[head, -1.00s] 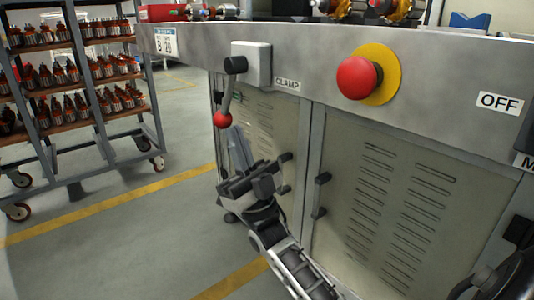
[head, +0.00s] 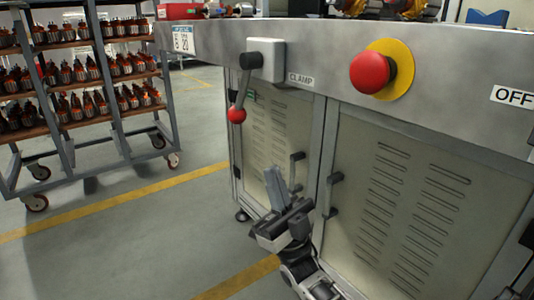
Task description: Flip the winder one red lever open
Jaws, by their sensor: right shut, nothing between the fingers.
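The red lever is a grey rod with a red ball knob (head: 236,115) at its lower end. My left gripper is not in view.
A large red stop button (head: 369,72) on a yellow disc sits right of the lever. Cabinet doors with black handles (head: 334,192) are below the panel. A wheeled rack (head: 62,134) with armatures stands at the left. The floor between rack and machine is clear.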

